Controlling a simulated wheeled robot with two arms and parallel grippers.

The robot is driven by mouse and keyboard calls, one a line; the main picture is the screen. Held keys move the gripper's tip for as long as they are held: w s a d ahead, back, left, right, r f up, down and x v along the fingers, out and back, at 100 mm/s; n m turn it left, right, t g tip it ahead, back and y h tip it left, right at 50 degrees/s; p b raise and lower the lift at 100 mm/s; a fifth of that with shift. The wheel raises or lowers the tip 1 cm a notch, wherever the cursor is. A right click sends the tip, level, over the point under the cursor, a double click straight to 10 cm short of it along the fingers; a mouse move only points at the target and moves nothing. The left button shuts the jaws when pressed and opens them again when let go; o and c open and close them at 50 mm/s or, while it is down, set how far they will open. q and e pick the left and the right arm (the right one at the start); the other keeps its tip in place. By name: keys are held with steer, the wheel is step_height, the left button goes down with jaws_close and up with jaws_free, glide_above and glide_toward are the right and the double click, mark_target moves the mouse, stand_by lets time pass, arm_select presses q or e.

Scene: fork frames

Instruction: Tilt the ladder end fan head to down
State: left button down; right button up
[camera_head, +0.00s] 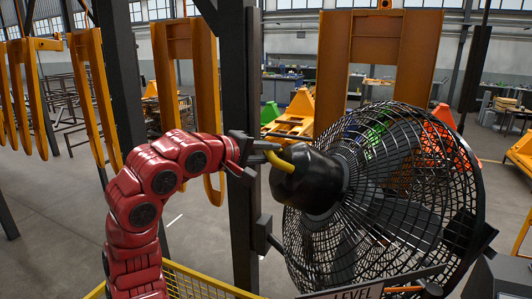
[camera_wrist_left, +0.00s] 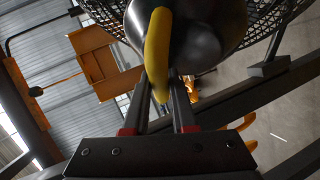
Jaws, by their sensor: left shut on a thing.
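The fan head has a round black wire cage (camera_head: 385,225) at the right of the head view and a black motor housing (camera_head: 312,185) on its near side. The cage faces away from me and to the right; its exact tilt I cannot tell. A curved yellow handle (camera_head: 279,163) sticks out from the back of the housing. My left gripper (camera_head: 262,152) is shut on the handle's end, with the red arm coming from the lower left. In the left wrist view the yellow handle (camera_wrist_left: 157,50) runs down between the two dark fingers (camera_wrist_left: 160,88). My right gripper is out of view.
A dark upright post (camera_head: 240,120) stands close beside my left gripper. A yellow rail (camera_head: 205,283) runs low in front. A sign reading LEVEL (camera_head: 352,293) is below the cage. Orange frames (camera_head: 375,45) stand behind the fan.

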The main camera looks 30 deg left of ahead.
arm_select(q)
steer(key=shift+d, duration=0.1)
steer(key=c, duration=0.7)
jaws_free()
steer(key=shift+d, duration=0.1)
steer(key=shift+c, duration=0.2)
steer(key=shift+s+a+b, duration=0.25)
steer(key=shift+s+b, duration=0.05)
steer(key=shift+s, duration=0.05)
steer(key=b+v, duration=0.6)
steer(key=v, duration=1)
steer(key=shift+s+r, duration=0.25)
steer(key=shift+d, duration=0.1)
